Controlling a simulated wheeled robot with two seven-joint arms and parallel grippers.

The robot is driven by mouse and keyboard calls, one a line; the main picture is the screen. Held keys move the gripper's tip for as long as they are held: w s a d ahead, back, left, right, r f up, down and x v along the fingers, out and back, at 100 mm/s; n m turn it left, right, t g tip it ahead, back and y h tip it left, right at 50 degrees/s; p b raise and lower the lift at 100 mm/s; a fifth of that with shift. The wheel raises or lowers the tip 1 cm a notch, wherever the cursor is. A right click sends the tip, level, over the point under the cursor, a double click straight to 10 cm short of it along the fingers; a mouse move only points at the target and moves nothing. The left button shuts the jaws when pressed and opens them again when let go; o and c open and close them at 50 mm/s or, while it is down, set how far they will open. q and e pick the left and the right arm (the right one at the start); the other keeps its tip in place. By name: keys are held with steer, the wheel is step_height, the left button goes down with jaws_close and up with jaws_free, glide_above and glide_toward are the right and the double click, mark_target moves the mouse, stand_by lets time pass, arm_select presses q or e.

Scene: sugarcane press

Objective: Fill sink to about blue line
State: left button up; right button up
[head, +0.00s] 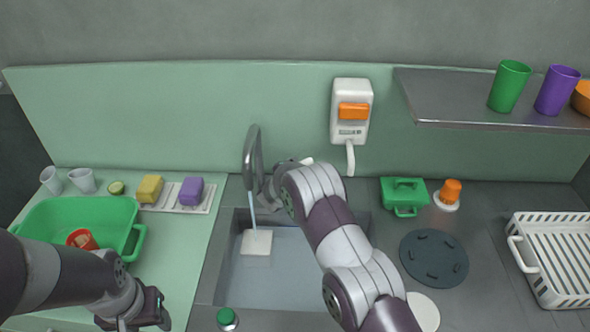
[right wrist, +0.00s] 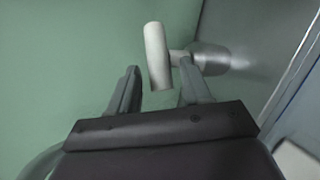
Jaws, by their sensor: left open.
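The grey sink (head: 300,285) is sunk in the counter, partly hidden by my right arm. A thin stream of water falls from the grey faucet (head: 252,150) onto a pale square piece (head: 257,242) in the basin. I cannot make out a blue line or the water level. My right gripper (right wrist: 160,82) is at the faucet's base. In the right wrist view its fingers are apart, with the pale faucet lever (right wrist: 157,52) between and just beyond the tips; contact is unclear. My left gripper (head: 145,322) is open and empty at the lower left.
A green basin (head: 75,212) with a red cup (head: 82,240), and yellow (head: 149,188) and purple (head: 191,191) sponges, are on the left. A white dispenser (head: 350,112) is on the wall. A white rack (head: 560,255) stands right; a shelf (head: 460,105) holds cups.

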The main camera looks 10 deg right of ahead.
jaws_close()
steer(key=shift+w+a+f+m+h+b, duration=0.15)
steer(key=shift+m+h+b, duration=0.3)
steer(key=shift+b, duration=0.25)
steer(key=shift+m+g+h+b, duration=0.25)
steer(key=shift+g+h+b, duration=0.1)
steer(key=shift+g, duration=0.15)
steer(key=shift+r, duration=0.2)
steer(key=shift+o, duration=1.2)
jaws_free()
